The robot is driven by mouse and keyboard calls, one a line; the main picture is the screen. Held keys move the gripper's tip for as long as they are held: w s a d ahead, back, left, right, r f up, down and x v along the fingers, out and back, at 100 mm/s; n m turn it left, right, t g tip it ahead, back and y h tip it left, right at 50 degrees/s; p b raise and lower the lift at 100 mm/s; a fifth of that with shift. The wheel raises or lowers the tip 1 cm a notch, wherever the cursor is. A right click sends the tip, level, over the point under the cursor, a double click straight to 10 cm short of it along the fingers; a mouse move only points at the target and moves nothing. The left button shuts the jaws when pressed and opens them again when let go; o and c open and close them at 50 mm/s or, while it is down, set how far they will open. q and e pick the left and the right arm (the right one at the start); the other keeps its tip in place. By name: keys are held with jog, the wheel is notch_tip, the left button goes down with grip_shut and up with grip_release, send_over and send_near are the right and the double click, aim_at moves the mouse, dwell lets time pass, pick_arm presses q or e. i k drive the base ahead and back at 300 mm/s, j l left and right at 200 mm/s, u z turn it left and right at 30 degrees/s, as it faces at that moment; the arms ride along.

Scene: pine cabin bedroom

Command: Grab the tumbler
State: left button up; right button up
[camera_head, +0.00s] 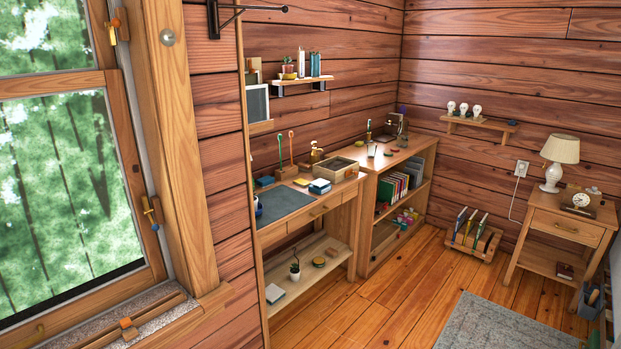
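A small pale glass-like cup (371,150), which may be the tumbler, stands upright on top of the low bookcase (400,153) by the back wall. It is small and far off, so I cannot be sure what it is. Neither of my grippers is in view, and nothing touches the cup.
A desk (325,205) with a dark mat (284,202) and a wooden box (336,168) adjoins the bookcase. A nightstand (548,222) with a lamp (559,152) stands at the right. A window (70,180) fills the left. Wood floor (390,290) and a grey rug (490,325) look clear.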

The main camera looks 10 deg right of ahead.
aim_at(371, 147)
jog(key=i+l+z, duration=0.3)
jog(key=i+z, duration=0.2)
jog(key=i, duration=0.15)
jog(key=i+z, duration=0.5)
jog(key=i, duration=0.15)
jog(key=i+j+z, duration=0.25)
jog(key=i+z, duration=0.25)
jog(key=i, duration=0.15)
jog(key=i+u, duration=0.15)
jog(key=i, duration=0.35)
jog(key=i+l+u, duration=0.1)
jog(key=i, duration=0.4)
jog(key=i+l+u, duration=0.15)
jog(key=i, duration=0.3)
jog(key=i+l+u, duration=0.1)
jog(key=i, duration=0.4)
